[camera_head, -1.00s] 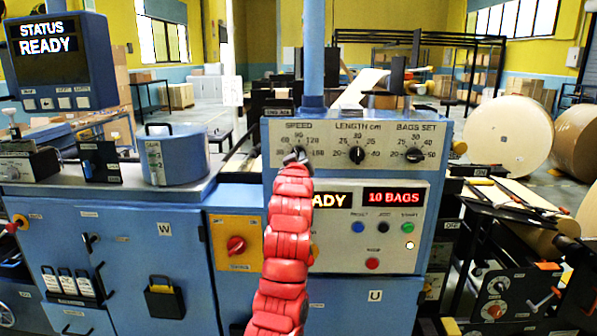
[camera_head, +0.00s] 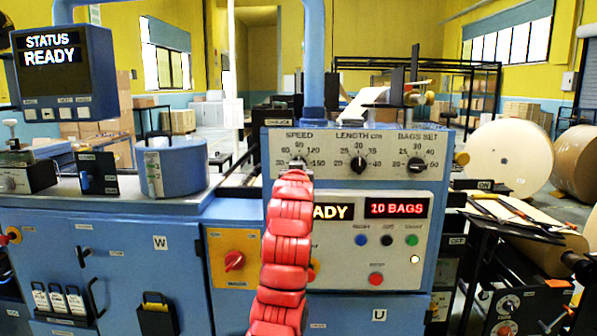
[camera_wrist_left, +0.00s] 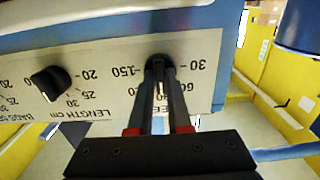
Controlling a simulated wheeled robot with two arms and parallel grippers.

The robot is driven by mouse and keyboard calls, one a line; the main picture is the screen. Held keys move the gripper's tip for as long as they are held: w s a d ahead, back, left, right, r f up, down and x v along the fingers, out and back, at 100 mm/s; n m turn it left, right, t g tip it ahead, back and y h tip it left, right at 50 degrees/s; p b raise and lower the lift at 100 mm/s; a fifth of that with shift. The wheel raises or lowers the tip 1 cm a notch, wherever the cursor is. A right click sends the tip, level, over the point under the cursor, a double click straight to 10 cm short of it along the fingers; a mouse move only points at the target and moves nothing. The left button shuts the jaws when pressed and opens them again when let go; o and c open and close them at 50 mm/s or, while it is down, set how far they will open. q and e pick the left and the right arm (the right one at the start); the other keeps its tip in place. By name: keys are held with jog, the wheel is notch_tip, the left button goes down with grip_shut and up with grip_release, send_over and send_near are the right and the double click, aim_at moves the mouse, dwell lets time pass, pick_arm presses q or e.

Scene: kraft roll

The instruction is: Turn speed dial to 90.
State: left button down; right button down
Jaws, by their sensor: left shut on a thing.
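The speed dial (camera_wrist_left: 158,62) is a black knob on a pale panel (camera_head: 330,148), left of the length dial (camera_head: 358,164) and bags-set dial (camera_head: 416,164). My left gripper (camera_head: 297,165), on a red arm, reaches up to it in the head view and hides most of it. In the left wrist view the picture is upside down, and the left gripper's two dark fingers (camera_wrist_left: 162,78) are shut on the knob's sides. A white mark between the fingers points down there, towards the hidden middle of the scale, between 60 and 120. My right gripper is out of view.
Below the dials are a red display (camera_head: 397,208) reading 10 BAGS, small coloured buttons and a red button (camera_head: 376,279). A red rotary switch (camera_head: 234,261) is on a yellow plate at left. The status screen (camera_head: 52,58) reads READY.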

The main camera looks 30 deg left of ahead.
pick_arm(q)
jog(key=c, duration=0.9)
grip_release()
jog(key=shift+o, duration=0.2)
jog(key=shift+s, duration=0.1)
jog(key=b+v, duration=0.4)
jog(key=v, duration=1.3)
jog(key=shift+s, duration=0.15)
